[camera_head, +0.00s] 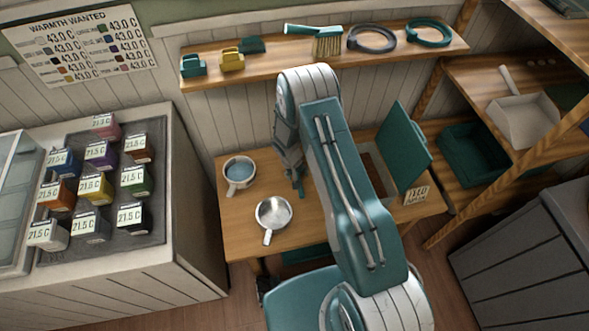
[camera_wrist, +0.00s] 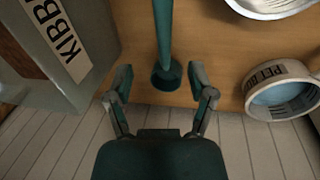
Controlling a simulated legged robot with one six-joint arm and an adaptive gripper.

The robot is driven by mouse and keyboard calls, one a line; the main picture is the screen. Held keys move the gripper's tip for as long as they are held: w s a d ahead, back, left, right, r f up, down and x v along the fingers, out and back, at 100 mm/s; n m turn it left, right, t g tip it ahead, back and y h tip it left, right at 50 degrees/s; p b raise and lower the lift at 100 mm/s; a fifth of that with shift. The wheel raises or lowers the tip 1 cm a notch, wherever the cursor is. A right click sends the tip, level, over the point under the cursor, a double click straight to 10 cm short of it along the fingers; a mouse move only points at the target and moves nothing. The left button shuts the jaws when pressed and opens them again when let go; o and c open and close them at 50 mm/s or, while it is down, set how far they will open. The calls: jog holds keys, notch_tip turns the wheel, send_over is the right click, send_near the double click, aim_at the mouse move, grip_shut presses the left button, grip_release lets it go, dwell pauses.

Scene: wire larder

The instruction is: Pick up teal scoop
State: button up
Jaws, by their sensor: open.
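The teal scoop shows in the wrist view as a long teal handle (camera_wrist: 163,30) running down from the top edge to a small round cup (camera_wrist: 167,77) over the wooden table. My gripper (camera_wrist: 161,78) is open, with one finger on each side of the scoop's cup and a gap to both. Whether the fingers are level with the scoop in depth I cannot tell. In the head view my gripper (camera_head: 297,186) is low over the table, and the scoop is not clearly separable from it.
A kibble bin (camera_wrist: 45,75) stands close on the wrist view's left; its raised teal lid (camera_head: 404,147) shows in the head view.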

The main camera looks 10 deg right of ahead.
jog(key=f, duration=0.1)
jog(key=d+f, duration=0.1)
jog(key=shift+f, duration=0.35)
jog(key=f, duration=0.4)
jog(key=shift+a+f, duration=0.25)
jog(key=shift+f, duration=0.1)
jog(key=shift+w+d+f, duration=0.1)
jog(key=shift+d+f, duration=0.3)
jog(key=shift+f, duration=0.1)
jog(key=shift+a, duration=0.2)
grip_shut()
